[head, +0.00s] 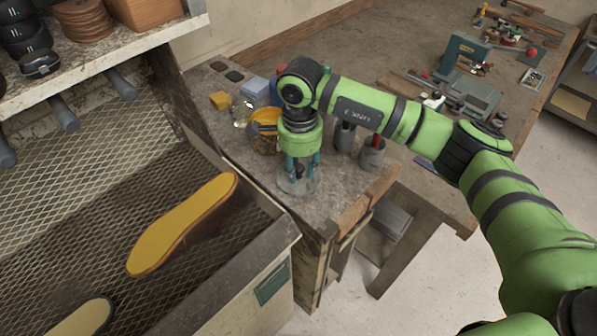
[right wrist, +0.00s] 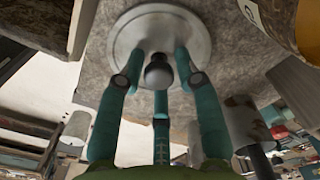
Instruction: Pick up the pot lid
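The pot lid (head: 298,189) lies flat on the worn workbench (head: 341,195) near its front corner. In the right wrist view the lid (right wrist: 196,32) is a round grey metal disc with a dark ball-shaped knob (right wrist: 158,73). My right gripper (head: 299,172) points straight down over the lid, its teal fingers spread around the knob. In the right wrist view, gaps show between the fingers and the knob, so the gripper is open and holds nothing. My left gripper is not in view.
A mesh-lined bin with a yellow sole (head: 182,224) is at the left. A green machine (head: 462,56) and tools lie farther back.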

